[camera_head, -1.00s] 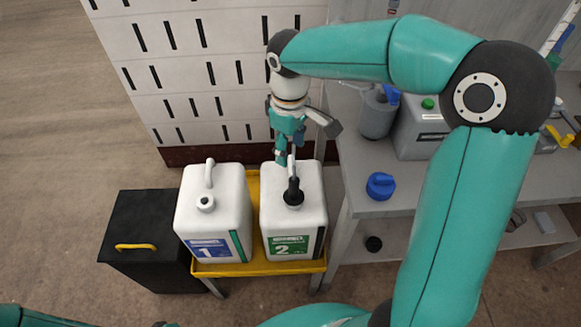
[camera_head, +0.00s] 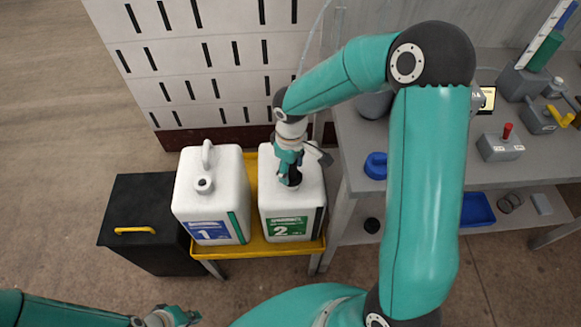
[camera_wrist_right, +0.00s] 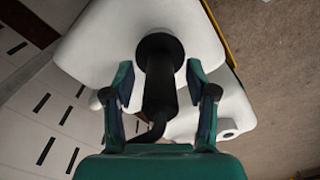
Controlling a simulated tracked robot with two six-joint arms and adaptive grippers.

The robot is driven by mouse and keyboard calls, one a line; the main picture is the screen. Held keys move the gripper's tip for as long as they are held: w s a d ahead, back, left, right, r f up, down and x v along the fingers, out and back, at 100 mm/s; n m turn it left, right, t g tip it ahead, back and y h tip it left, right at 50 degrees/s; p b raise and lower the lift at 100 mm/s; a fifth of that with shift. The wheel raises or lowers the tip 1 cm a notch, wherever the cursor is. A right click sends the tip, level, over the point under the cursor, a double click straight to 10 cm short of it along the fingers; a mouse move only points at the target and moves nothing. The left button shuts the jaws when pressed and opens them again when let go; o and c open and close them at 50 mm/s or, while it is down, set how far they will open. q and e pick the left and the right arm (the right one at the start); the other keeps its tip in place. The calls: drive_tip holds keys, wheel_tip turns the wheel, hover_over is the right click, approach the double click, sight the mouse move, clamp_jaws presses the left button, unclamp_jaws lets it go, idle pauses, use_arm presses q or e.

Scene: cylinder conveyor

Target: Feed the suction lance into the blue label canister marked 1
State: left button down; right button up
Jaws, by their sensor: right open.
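The white canister 1 (camera_head: 210,207) has a blue label and an uncovered neck (camera_head: 204,185) on top. The white canister 2 (camera_head: 268,200) with a green label stands to its right. The black suction lance head (camera_head: 293,179) stands in the neck of canister 2; its lower part is hidden inside. My right gripper (camera_head: 290,168) is open at the lance. In the right wrist view its fingers (camera_wrist_right: 160,78) are either side of the black lance (camera_wrist_right: 160,92), with gaps showing. My left gripper (camera_head: 178,316) is at the bottom edge, far from the canisters; its jaws are unclear.
Both canisters stand on a yellow tray (camera_head: 222,253). A black box with a yellow handle (camera_head: 135,230) is at left. A grey bench (camera_head: 352,172) with a blue cap (camera_head: 376,166) is at right. A slotted white panel (camera_head: 190,75) rises behind.

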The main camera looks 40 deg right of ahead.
drive_tip(key=shift+f, duration=0.1)
drive_tip(key=shift+c, duration=0.3)
clamp_jaws()
